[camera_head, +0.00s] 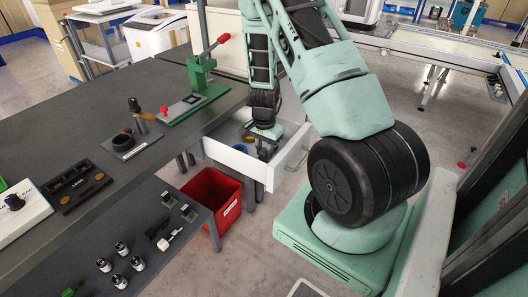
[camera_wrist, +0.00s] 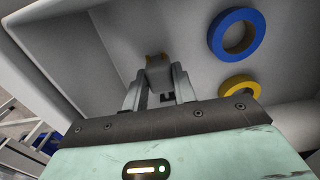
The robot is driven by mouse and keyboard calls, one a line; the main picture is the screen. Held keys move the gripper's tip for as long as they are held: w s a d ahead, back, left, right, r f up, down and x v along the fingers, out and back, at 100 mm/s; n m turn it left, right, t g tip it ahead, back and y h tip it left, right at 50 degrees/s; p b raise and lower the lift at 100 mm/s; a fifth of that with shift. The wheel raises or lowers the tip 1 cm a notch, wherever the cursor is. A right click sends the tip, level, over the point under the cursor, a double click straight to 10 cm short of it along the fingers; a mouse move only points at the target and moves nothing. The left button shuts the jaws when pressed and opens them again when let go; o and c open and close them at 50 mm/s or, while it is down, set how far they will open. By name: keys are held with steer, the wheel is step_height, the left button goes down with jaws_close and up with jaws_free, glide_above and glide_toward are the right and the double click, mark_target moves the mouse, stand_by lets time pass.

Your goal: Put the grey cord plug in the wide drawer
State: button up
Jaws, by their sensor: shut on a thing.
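The wide drawer (camera_head: 235,162) is pulled open beside the workbench, a white box with an open top. My gripper (camera_head: 265,151) reaches down into it from above. In the wrist view my gripper (camera_wrist: 160,88) is shut on a small grey piece with brass-coloured ends, which looks like the grey cord plug (camera_wrist: 157,68). The plug is over the drawer's pale inside; whether it touches the floor I cannot tell. In the head view the plug is too small and hidden to make out.
A blue ring (camera_wrist: 232,34) and a yellow ring (camera_wrist: 239,87) lie inside the drawer, right of the plug. A red bin (camera_head: 211,198) stands below the drawer's left side. The dark workbench (camera_head: 75,150) holds a green press (camera_head: 199,75) and several small tools.

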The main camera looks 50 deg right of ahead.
steer(key=shift+f, duration=0.35)
steer(key=shift+f, duration=0.2)
steer(key=o, duration=1)
steer(key=shift+r, duration=0.1)
